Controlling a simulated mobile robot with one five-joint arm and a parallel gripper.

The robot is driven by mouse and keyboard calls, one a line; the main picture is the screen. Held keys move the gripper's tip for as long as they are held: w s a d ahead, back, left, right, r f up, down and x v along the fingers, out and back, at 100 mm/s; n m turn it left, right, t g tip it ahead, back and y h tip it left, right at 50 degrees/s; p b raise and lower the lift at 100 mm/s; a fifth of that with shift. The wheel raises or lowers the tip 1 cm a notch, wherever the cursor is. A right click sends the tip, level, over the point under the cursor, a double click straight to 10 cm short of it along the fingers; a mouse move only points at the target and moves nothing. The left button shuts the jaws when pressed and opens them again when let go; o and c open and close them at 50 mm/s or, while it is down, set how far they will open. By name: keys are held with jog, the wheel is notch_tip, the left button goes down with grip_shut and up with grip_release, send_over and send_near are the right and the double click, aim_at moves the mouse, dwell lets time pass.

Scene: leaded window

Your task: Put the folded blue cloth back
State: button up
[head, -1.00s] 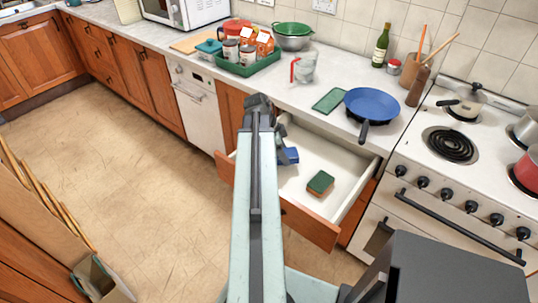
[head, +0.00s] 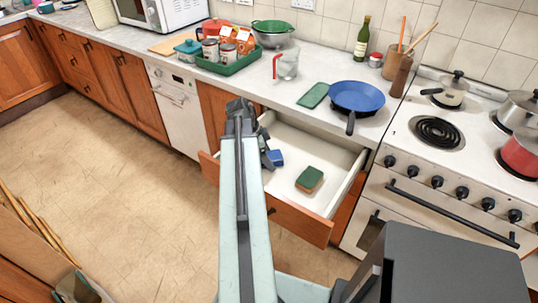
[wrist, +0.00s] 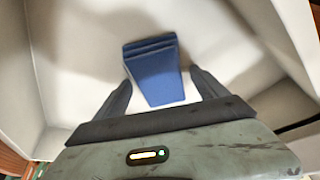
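The folded blue cloth (head: 276,157) lies in the open drawer (head: 292,138), near its left side. In the wrist view the cloth (wrist: 156,70) shows as a layered blue block on the pale drawer floor. My gripper (wrist: 163,85) is open, with one dark finger on each side of the cloth's near end. I see gaps between the fingers and the cloth, and cannot tell if either touches. In the head view my gripper (head: 267,151) is partly hidden behind my arm, just beside the cloth.
A green-and-brown sponge (head: 310,179) lies in the drawer to the right of the cloth. The drawer walls stand close around my gripper. On the counter above are a blue pan (head: 357,96), a green cloth (head: 313,95) and a clear jug (head: 287,65). The stove (head: 437,150) is at right.

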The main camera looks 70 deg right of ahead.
jog(key=shift+r, duration=0.15)
jog(key=shift+r+p, duration=0.3)
jog(key=shift+p, duration=0.15)
jog(key=p+v, duration=1)
jog(key=v, duration=0.1)
jog(key=shift+r, duration=0.2)
jog(key=shift+w, duration=0.15)
